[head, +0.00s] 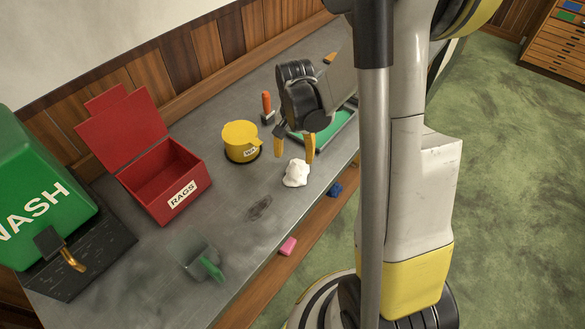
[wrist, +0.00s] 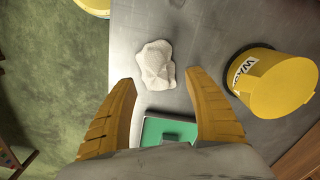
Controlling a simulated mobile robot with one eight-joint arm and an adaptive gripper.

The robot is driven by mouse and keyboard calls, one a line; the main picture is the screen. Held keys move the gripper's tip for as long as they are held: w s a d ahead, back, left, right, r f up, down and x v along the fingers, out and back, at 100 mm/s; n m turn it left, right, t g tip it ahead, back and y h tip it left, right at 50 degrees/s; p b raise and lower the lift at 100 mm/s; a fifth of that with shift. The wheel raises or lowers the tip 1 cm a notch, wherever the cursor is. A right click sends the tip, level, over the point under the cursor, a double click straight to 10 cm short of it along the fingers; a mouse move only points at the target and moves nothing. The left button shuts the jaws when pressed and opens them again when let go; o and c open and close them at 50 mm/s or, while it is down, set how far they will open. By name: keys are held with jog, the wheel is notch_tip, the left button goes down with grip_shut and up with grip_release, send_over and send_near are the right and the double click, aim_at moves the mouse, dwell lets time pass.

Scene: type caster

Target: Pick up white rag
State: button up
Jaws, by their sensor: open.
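The white rag (head: 296,173) lies crumpled on the grey worktop, close to its front edge. It also shows in the wrist view (wrist: 156,65), ahead of the fingertips and roughly between their lines. My gripper (head: 294,150) is above the worktop beside the rag, its yellow-orange fingers pointing down. In the wrist view (wrist: 164,85) the two fingers are spread wide with nothing between them. I cannot tell whether a fingertip touches the rag in the head view.
A yellow tub (head: 240,142) stands left of my gripper. An open red box labelled RAGS (head: 162,184) and a green WASH container (head: 40,195) stand further left. A green tray (head: 335,126) lies behind the gripper. A clear green-handled item (head: 196,260) lies near the front.

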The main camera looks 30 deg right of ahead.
aim_at(297, 165)
jog(key=f, duration=0.2)
jog(key=f+b, duration=0.1)
jog(key=f, duration=0.2)
jog(key=f+b, duration=0.1)
jog(key=f, duration=0.1)
jog(key=shift+d+f, duration=0.15)
jog(key=shift+d, duration=0.25)
jog(key=shift+s, duration=0.1)
jog(key=c, duration=1.3)
grip_shut()
jog(key=shift+r, duration=0.2)
notch_tip(297, 165, up, 4)
jog(key=shift+r+p, duration=0.25)
jog(key=shift+p, duration=0.6)
jog(key=s+d+r+p, duration=0.2)
jog(key=s+d+r, duration=0.4)
jog(key=s+d, duration=0.1)
jog(key=shift+s+d+r+p, duration=0.15)
jog(key=shift+s+d+p, duration=0.2)
jog(key=shift+d, duration=0.55)
